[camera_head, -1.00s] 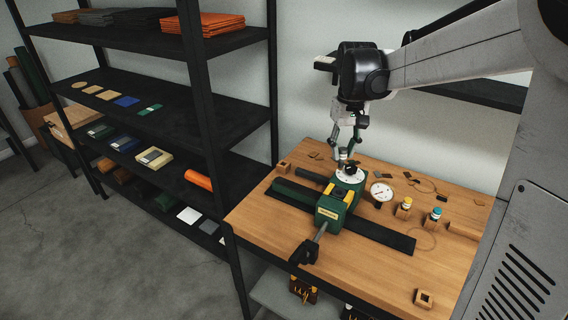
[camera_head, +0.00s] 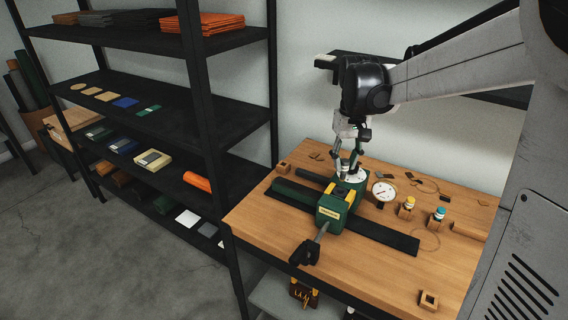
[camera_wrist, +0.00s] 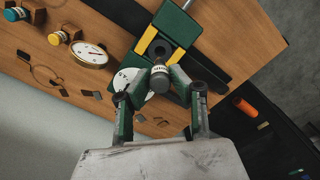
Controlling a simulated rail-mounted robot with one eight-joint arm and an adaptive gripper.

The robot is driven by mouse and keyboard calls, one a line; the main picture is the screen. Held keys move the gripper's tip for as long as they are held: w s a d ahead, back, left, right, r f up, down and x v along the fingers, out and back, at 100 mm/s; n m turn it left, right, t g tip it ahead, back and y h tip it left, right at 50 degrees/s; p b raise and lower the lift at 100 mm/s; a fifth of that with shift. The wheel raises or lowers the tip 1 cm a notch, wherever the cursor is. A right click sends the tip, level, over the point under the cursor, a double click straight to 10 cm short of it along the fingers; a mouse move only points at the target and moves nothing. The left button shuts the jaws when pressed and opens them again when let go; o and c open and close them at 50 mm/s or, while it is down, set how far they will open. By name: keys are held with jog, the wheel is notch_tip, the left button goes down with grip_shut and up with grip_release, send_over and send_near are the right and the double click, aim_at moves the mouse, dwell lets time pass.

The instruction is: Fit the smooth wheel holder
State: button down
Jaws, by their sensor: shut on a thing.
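The green stamping press (camera_head: 331,209) with yellow side strips stands on the workbench, and its dark front handle points toward the bench's near edge. It also shows in the wrist view (camera_wrist: 185,30). Its round white plate (camera_wrist: 127,84) lies behind the grip point in the wrist view, partly covered by a finger. My gripper (camera_head: 346,168) is low over this plate. In the wrist view my gripper (camera_wrist: 159,74) is shut on a small grey cylindrical holder (camera_wrist: 159,84) with a pale labelled band. Whether the holder touches the plate cannot be told.
A white dial gauge (camera_head: 383,191) stands right of the press. Yellow-capped (camera_head: 407,205) and blue-capped (camera_head: 438,216) bottles sit in wooden blocks farther right. A black shelf (camera_head: 150,110) is at left. The bench's front right is mostly clear, with one wooden block (camera_head: 428,299).

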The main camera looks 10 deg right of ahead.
aim_at(342, 180)
jog(key=shift+f, duration=0.1)
jog(key=shift+f+b, duration=1.2)
jog(key=shift+f, duration=0.35)
jog(key=shift+f, duration=0.15)
dwell(0.4)
jog(key=shift+f+b, duration=0.35)
jog(key=shift+b, duration=0.1)
jog(key=shift+f+b, duration=0.95)
jog(key=shift+f, duration=0.4)
jog(key=c, duration=1.5)
grip_release()
jog(key=shift+o, duration=0.2)
jog(key=shift+r, duration=0.15)
